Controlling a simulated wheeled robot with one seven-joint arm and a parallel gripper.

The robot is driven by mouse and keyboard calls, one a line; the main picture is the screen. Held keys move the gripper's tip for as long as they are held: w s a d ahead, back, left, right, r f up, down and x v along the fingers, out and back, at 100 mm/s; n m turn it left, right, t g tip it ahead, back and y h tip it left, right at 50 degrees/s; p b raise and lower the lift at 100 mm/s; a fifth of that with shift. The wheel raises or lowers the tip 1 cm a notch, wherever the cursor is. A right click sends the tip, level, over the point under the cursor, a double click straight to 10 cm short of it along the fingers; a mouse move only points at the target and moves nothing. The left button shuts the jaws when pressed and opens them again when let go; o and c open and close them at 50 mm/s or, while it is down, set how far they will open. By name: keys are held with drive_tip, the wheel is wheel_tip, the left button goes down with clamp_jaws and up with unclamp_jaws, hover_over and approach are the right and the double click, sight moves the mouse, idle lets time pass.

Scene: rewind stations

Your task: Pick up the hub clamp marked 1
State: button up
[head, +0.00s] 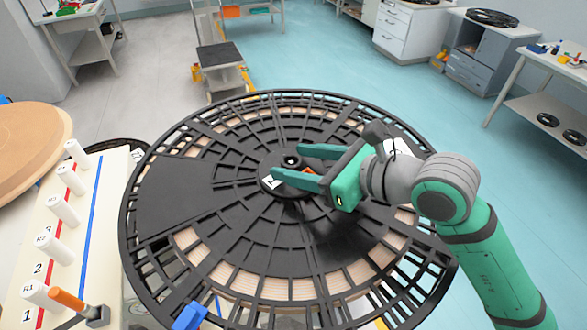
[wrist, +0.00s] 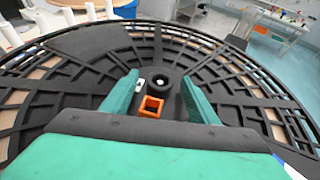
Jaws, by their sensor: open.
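A large black spoked reel (head: 170,190) lies flat in the middle of the head view, wound with pale material. At its centre is a dark round hub piece (head: 291,161) with a white tag (head: 271,182); I cannot read its mark. An orange square part (head: 308,171) sits by the hub, partly hidden by my fingers. The wrist view shows it as an open orange frame (wrist: 151,107), with the white tag (wrist: 139,86) and dark hub hole (wrist: 159,83) beyond. My gripper (head: 287,164) is open, its green fingers on either side of the hub, holding nothing.
A white rack (head: 80,240) with several white pegs and numbered rows stands at left. An orange-handled tool (head: 67,299) lies at its near end. A blue block (head: 190,316) is at the reel's near edge.

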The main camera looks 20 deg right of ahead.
drive_tip(key=c, duration=1.4)
drive_tip(key=shift+o, duration=0.2)
